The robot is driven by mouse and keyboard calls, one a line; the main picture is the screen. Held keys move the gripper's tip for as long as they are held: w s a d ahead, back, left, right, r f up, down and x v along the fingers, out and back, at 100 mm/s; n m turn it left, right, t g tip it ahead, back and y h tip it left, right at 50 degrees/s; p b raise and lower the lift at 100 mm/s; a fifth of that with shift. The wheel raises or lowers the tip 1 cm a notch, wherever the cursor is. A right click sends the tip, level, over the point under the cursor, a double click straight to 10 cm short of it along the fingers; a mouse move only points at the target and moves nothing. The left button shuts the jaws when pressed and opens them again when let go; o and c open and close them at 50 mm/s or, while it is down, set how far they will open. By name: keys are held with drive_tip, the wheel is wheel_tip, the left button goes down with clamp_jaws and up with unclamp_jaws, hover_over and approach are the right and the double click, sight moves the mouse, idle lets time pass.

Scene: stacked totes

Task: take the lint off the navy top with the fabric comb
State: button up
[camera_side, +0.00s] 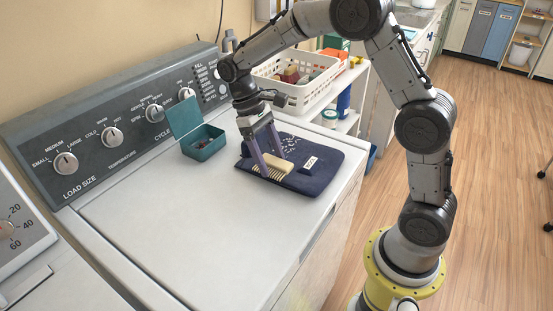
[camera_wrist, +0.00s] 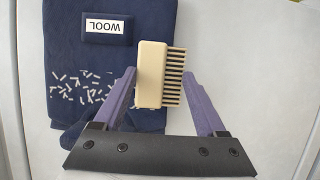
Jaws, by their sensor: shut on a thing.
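The navy top (camera_side: 310,183) lies folded on the washer lid; in the wrist view (camera_wrist: 60,50) it fills the upper left. White lint (camera_wrist: 80,88) is scattered on it to the left of the comb. The cream fabric comb (camera_wrist: 150,75) is between the purple fingers of my gripper (camera_wrist: 160,75), teeth toward the right finger. My gripper is shut on the comb. In the side view my gripper (camera_side: 271,160) holds the comb (camera_side: 281,167) low over the top; whether it touches the cloth is unclear. A navy block labelled WOOL (camera_wrist: 106,26) rests on the top.
An open teal box (camera_side: 203,143) with dark contents stands left of the top, near the control panel (camera_side: 110,125). A white basket (camera_side: 295,78) of items sits on a shelf behind. The front left of the washer lid (camera_side: 200,230) is clear.

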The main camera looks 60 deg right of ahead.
sight(294, 152)
drive_tip(key=shift+w+f, duration=0.1)
drive_tip(key=shift+f, duration=0.25)
drive_tip(key=shift+f, duration=0.3)
drive_tip(key=shift+d+r, duration=0.15)
drive_tip(key=shift+d, duration=1.5)
drive_tip(key=shift+w+d+f, duration=0.1)
drive_tip(key=shift+d+f, duration=0.1)
drive_tip(key=shift+d, duration=1.45)
drive_tip(key=shift+d+r, duration=0.1)
drive_tip(key=shift+d, duration=1.55)
